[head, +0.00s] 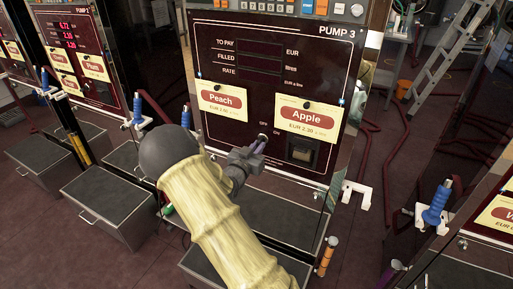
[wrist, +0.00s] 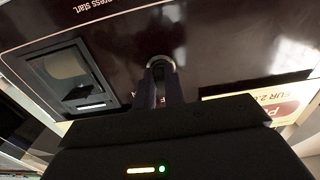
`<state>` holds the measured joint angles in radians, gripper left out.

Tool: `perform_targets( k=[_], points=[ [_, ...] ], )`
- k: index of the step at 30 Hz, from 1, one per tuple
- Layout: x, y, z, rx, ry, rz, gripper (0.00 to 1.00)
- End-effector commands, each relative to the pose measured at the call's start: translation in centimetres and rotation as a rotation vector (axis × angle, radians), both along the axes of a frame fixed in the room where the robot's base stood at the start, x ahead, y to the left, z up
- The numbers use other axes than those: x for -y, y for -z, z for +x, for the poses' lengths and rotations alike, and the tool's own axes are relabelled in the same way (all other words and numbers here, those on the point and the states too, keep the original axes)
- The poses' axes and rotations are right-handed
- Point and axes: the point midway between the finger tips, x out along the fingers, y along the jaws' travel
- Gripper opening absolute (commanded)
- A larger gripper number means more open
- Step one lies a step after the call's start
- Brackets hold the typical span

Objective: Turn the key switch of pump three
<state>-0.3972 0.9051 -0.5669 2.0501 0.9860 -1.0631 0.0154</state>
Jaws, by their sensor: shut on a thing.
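Pump three (head: 262,27) stands in the middle of the head view, with its dark red front panel facing me and dark display rows. Its key switch (head: 263,137) sits low on the panel, under the word OFF and beside the word ON. My gripper (head: 256,145) reaches the switch from the left and is shut on the key. In the wrist view the round metal collar of the key switch (wrist: 160,61) shows just beyond the fingertips of my gripper (wrist: 160,78). The fingers hide the key, so I cannot tell its angle.
A Peach label (head: 221,100) and an Apple label (head: 306,117) are on the panel. A printer-like slot (head: 301,151) is right of the switch. Pump 2 (head: 75,50) stands left, another pump right. A ladder (head: 445,55) leans behind. Grey bins (head: 105,205) stand below.

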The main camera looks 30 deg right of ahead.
Motion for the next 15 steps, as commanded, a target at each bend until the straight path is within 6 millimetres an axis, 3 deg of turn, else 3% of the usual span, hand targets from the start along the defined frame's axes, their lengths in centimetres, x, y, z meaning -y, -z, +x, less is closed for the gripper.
perform_targets(
  k=[1, 4, 15],
  points=[
    [-0.11, 0.03, 0.08, -0.001, -0.003, -0.001, 0.15],
    [-0.08, 0.02, 0.08, -0.001, -0.003, -0.001, 0.33],
    [-0.6, 0.0, -0.1, 0.001, -0.006, 0.001, 0.33]
  ],
)
